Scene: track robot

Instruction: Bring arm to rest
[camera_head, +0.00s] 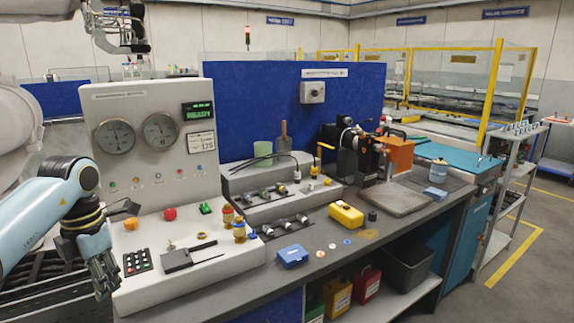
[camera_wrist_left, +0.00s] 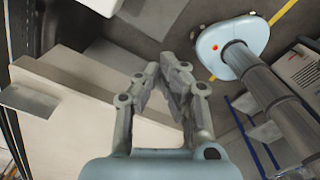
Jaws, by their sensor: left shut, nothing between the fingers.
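My left arm comes in from the left in the head view. My left gripper (camera_head: 102,272) hangs fingers down beside the left end of the grey control console (camera_head: 140,200). Its fingers are together with nothing between them. In the left wrist view the left gripper (camera_wrist_left: 165,85) shows its fingertips close together, with no object in them. A pale stepped surface lies behind the fingers there. My right gripper shows in neither view.
The console carries two gauges, a keypad (camera_head: 137,262) and a red button (camera_head: 170,214). The workbench (camera_head: 345,243) to the right holds a blue box (camera_head: 293,256) and a yellow case (camera_head: 346,215). Open floor lies at the far right.

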